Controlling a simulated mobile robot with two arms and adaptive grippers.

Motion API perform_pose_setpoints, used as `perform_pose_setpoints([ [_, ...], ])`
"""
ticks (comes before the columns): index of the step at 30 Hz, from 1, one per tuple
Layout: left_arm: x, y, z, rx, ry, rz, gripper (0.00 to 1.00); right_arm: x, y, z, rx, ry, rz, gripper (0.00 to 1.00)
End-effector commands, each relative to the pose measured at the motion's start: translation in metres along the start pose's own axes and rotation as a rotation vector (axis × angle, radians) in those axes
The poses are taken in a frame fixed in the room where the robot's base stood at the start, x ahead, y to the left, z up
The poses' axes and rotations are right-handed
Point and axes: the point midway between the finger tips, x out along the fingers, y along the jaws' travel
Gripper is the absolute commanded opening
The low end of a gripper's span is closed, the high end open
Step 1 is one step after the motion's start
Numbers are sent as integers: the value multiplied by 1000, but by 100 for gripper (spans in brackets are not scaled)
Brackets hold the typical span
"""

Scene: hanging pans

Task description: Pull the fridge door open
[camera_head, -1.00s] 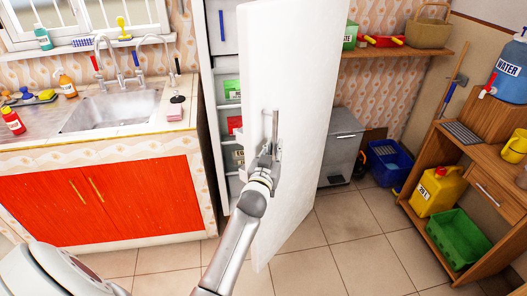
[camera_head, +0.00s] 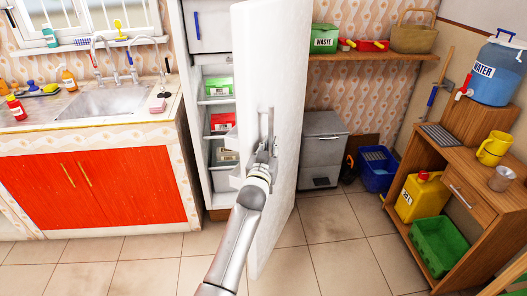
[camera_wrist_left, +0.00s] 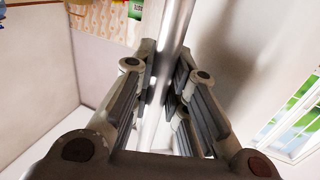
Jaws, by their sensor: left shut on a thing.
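The white fridge door (camera_head: 280,60) stands open in the head view, seen at a steep angle, with the fridge interior (camera_head: 217,120) visible to its left. Shelves inside hold a green box (camera_head: 218,86) and a red box (camera_head: 222,121). My left gripper (camera_head: 263,158) is at the door's metal handle (camera_head: 270,128). In the left wrist view the handle bar (camera_wrist_left: 176,25) runs between the fingers of the left gripper (camera_wrist_left: 168,80), which are shut on it. My right gripper is not in view.
A sink counter with red cabinet doors (camera_head: 95,190) stands left of the fridge. A grey bin (camera_head: 322,150) and a blue crate (camera_head: 378,168) stand to the right behind the door. A wooden stand (camera_head: 450,175) is further right. The tiled floor (camera_head: 345,250) in front is clear.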

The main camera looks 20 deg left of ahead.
Motion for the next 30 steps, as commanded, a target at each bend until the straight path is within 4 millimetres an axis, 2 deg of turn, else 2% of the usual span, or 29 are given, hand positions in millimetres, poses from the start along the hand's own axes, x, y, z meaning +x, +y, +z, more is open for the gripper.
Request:
perform_pose_setpoints([
  [9, 4, 4, -3, 2, 5, -2, 0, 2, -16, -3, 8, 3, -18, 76],
  [17, 4, 4, -3, 2, 6, -2, 0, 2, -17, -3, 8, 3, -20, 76],
  [18, 4, 4, -3, 2, 6, -2, 19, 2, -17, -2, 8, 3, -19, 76],
  [22, 4, 4, -2, 1, 4, -2, 35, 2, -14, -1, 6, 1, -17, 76],
  [30, 4, 4, -1, 1, 2, -2, 37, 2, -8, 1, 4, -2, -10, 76],
])
